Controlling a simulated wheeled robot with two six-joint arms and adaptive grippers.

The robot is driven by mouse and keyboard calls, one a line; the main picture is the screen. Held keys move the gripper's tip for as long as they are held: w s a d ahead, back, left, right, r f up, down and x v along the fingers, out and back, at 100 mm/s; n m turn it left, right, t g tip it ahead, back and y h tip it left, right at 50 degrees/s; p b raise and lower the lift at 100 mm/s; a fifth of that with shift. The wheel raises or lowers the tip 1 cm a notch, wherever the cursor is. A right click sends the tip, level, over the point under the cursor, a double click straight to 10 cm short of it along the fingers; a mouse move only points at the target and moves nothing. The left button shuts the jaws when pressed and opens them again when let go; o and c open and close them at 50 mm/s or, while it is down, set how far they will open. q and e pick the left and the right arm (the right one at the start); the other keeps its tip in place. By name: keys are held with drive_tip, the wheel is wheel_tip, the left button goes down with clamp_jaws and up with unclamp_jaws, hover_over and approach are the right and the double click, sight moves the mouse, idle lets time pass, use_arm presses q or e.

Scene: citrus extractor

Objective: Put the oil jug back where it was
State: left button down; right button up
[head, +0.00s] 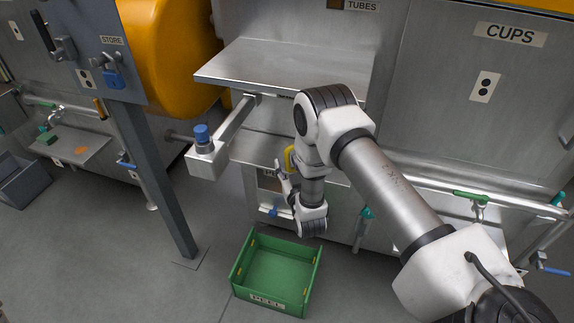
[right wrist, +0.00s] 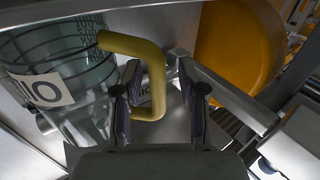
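The oil jug (right wrist: 90,80) shows in the right wrist view as a clear, ribbed vessel with a pale label and a thick yellow handle (right wrist: 158,75). In the head view only a bit of the yellow handle (head: 289,158) shows; my right arm hides the rest. My right gripper (right wrist: 160,92) has its two dark fingers on either side of the handle's lower part. A gap shows between the handle and the right-hand finger, so the fingers look open around it. In the head view my right gripper (head: 280,172) is at the lower shelf. My left gripper is not in view.
A steel shelf (head: 280,65) juts out above the gripper. A steel arm with a blue-capped post (head: 202,140) sticks out to its left. An empty green crate (head: 275,268) stands on the floor below. A grey post (head: 155,180) stands farther left.

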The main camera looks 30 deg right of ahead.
drive_tip(key=shift+s+r, duration=0.1)
drive_tip(key=shift+r, duration=0.1)
drive_tip(key=shift+r+p, duration=0.25)
drive_tip(key=shift+p, duration=0.05)
drive_tip(key=b+v, duration=1.2)
drive_tip(key=b, duration=0.4)
drive_tip(key=s+a+f+n+g+y, duration=0.15)
drive_tip(key=s+f+g, duration=0.25)
drive_tip(key=f, duration=0.6)
drive_tip(key=s+a+f+g+y, duration=0.25)
drive_tip(key=s+f+g, duration=0.2)
drive_tip(key=f, duration=0.55)
drive_tip(key=s+a+f+g, duration=0.2)
drive_tip(key=s+f+g, duration=0.2)
drive_tip(key=s, duration=0.4)
drive_tip(key=s+a+f+g+y, duration=0.1)
drive_tip(key=s+a+f+g, duration=0.1)
drive_tip(key=s+f+g, duration=0.3)
drive_tip(key=s, duration=0.4)
drive_tip(key=shift+s+f+n+p, duration=0.25)
drive_tip(key=shift+n+p, duration=0.1)
